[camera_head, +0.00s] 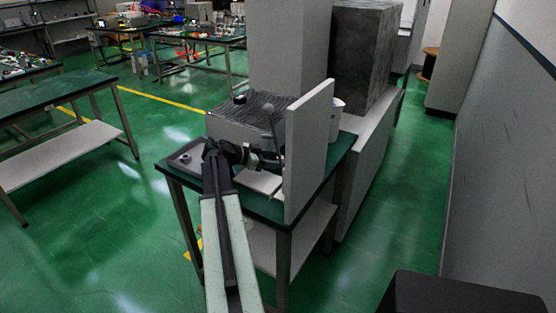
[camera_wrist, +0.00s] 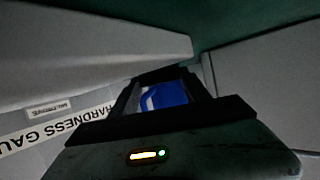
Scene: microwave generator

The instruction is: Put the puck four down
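A blue object with a pale mark, which looks like the puck (camera_wrist: 165,97), sits between the dark fingers of my gripper (camera_wrist: 168,92) in the wrist view. The fingers appear closed on its sides; its far side is hidden. In the head view my gripper (camera_head: 270,160) is above the green table, between a grey box-like machine (camera_head: 240,130) and an upright pale panel (camera_head: 308,150) like an open door. The puck cannot be made out there. No number is readable on it.
A grey tray (camera_head: 186,156) with a small dark item lies left of my arm. A dark round knob-like item (camera_head: 240,99) is on the machine. A white cup-like container (camera_head: 336,119) stands behind the panel. A pale surface labelled "HARDNESS GAU" (camera_wrist: 60,128) is close in the wrist view.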

